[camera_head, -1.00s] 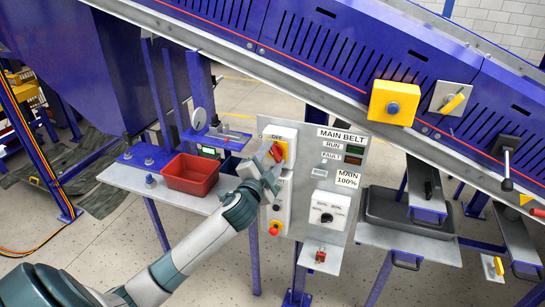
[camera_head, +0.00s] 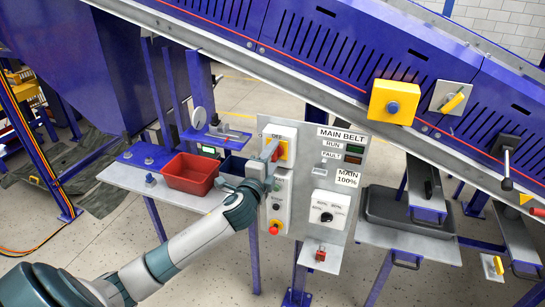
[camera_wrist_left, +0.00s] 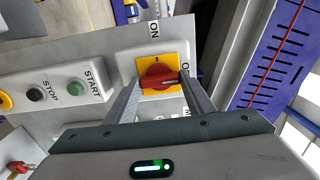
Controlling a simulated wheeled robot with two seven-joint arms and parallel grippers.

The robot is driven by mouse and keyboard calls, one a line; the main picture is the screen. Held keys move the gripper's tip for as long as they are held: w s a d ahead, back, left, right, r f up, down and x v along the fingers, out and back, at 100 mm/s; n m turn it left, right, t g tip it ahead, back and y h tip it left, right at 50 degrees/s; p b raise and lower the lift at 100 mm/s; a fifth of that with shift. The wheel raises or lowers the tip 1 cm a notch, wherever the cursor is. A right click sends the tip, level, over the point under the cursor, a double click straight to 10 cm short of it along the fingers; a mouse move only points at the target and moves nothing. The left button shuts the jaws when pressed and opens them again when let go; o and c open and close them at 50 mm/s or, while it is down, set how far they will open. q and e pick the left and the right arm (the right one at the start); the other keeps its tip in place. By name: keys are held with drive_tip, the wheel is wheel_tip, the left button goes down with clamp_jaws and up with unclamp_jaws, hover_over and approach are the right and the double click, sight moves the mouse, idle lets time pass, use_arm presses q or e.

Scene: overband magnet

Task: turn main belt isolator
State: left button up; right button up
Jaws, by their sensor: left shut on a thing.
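The main belt isolator is a red rotary handle (camera_wrist_left: 157,78) on a yellow plate (camera_head: 284,149), set in a pale grey box at the upper left of the MAIN BELT panel. In the left wrist view the plate's edge lettering shows "ON" on the box. My left gripper (camera_head: 271,153) faces the panel with one finger on each side of the red handle, shut on it. In the head view the fingers hide much of the handle. My right gripper is not in view.
Below the isolator are the green START button (camera_wrist_left: 76,88), the STOP button (camera_wrist_left: 35,95) and a red emergency stop (camera_head: 275,227). A speed dial (camera_head: 326,217) sits right of them. A red bin (camera_head: 190,174) stands on the table to the left. The conveyor (camera_head: 330,50) slopes overhead.

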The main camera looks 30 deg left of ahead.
use_arm(q)
drive_tip(key=o, duration=1.1)
drive_tip(key=shift+c, duration=0.2)
drive_tip(key=shift+b+v, duration=0.45)
drive_tip(key=shift+v, duration=0.4)
drive_tip(key=b+v, duration=0.4)
drive_tip(key=v, duration=1.1)
drive_tip(key=shift+s+d, duration=0.25)
drive_tip(key=shift+s, duration=0.05)
drive_tip(key=shift+f, duration=0.1)
